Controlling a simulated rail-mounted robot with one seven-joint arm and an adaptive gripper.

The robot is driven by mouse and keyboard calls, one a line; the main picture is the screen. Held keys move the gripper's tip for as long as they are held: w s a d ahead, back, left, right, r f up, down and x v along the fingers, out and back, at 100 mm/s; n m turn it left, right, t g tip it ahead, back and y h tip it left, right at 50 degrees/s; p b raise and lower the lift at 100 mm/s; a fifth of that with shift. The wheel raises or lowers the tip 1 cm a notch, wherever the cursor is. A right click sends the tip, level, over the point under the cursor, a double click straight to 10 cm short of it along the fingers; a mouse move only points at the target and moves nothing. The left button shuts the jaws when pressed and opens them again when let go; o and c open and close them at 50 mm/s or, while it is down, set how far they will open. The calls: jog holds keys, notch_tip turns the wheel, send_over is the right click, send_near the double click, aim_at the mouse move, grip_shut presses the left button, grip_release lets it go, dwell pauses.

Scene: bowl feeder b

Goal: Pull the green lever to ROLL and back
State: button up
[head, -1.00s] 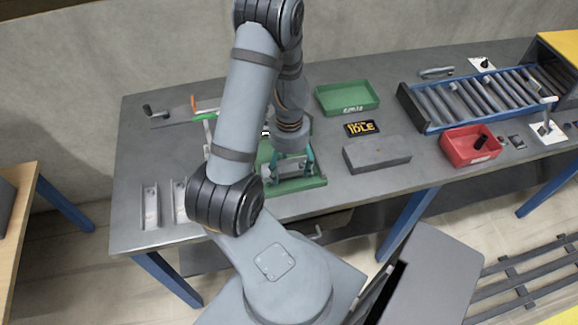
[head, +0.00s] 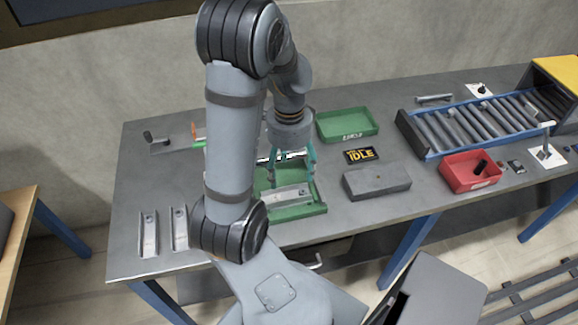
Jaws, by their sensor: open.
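My gripper (head: 291,179) is open and points down, above a green fixture (head: 310,210) on the bench. Its teal fingers are apart, with nothing visible between them. A grey metal bracket (head: 287,197) lies in the fixture below the fingers. A small green piece (head: 198,144) and an orange piece (head: 195,130) show just left of my arm. I cannot tell whether the green piece is the lever, as my arm hides much of that area. No ROLL label is readable.
A green bin (head: 347,136) stands behind the display, and a grey block (head: 376,192) in front of it. A red bin (head: 497,181) and a roller conveyor (head: 425,152) are at the right. Two metal brackets (head: 149,240) lie at the front left. A black-handled crank (head: 150,137) is at the back left.

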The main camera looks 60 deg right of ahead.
jog(key=shift+r, duration=0.65)
jog(key=shift+c, duration=1.3)
